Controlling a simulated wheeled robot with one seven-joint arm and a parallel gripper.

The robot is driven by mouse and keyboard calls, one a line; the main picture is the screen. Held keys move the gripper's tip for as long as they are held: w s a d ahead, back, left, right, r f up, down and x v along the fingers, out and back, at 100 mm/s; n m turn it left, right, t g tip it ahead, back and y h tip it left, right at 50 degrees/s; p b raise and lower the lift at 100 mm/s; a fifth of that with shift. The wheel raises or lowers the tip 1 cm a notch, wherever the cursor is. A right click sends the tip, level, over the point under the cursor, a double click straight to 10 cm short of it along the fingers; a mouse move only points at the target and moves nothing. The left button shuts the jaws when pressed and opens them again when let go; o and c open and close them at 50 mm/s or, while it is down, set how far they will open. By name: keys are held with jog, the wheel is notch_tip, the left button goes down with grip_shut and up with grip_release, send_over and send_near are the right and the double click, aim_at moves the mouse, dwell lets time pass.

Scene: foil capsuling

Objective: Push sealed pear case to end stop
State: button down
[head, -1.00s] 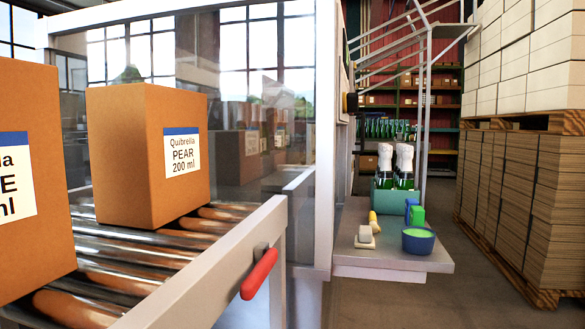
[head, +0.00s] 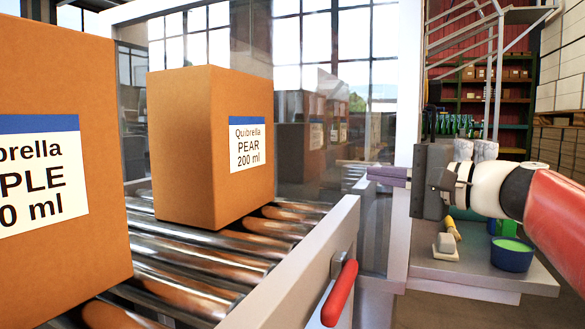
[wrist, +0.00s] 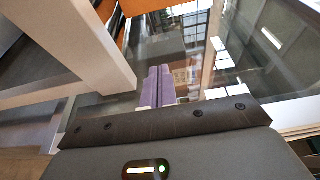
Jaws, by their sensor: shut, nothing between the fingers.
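The pear case (head: 208,147), a closed brown carton labelled "Quibrella PEAR 200 ml", stands upright on the roller conveyor (head: 200,262) in the head view. My gripper (head: 372,171) comes in from the right, in front of the glass and white post, to the right of the pear case and apart from it. Its fingers are shut and empty. In the wrist view the closed purple fingers (wrist: 157,86) point toward the clear panel, with an orange-brown strip at the top edge. The end stop cannot be made out.
A second carton (head: 60,170), its label partly cut off, stands at the left on the rollers. A white side rail with a red handle (head: 339,293) runs along the front. A shelf at the right holds a blue bowl (head: 511,255) and small items.

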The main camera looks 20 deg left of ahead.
aim_at(240, 176)
jog(key=p+x, duration=0.2)
jog(key=x, duration=0.8)
jog(key=p+x, duration=0.2)
jog(key=x, duration=0.8)
jog(key=shift+s+r+p, duration=0.1)
jog(key=shift+r+p, duration=0.1)
jog(key=shift+p, duration=0.1)
jog(key=s, duration=0.3)
jog(key=shift+a+f, duration=0.1)
jog(key=shift+s, duration=0.45)
jog(key=shift+s+f+b, duration=0.1)
jog(key=shift+s+b, duration=0.15)
jog(key=shift+b, duration=0.25)
jog(key=s+b, duration=0.2)
jog(key=s, duration=0.2)
jog(key=s+b, duration=0.2)
jog(key=s, duration=0.3)
jog(key=s+a+b, duration=0.1)
jog(key=s+b, duration=0.1)
jog(key=s, duration=0.2)
jog(key=shift+s+a, duration=0.15)
jog(key=shift+s, duration=0.05)
jog(key=shift+w, duration=0.1)
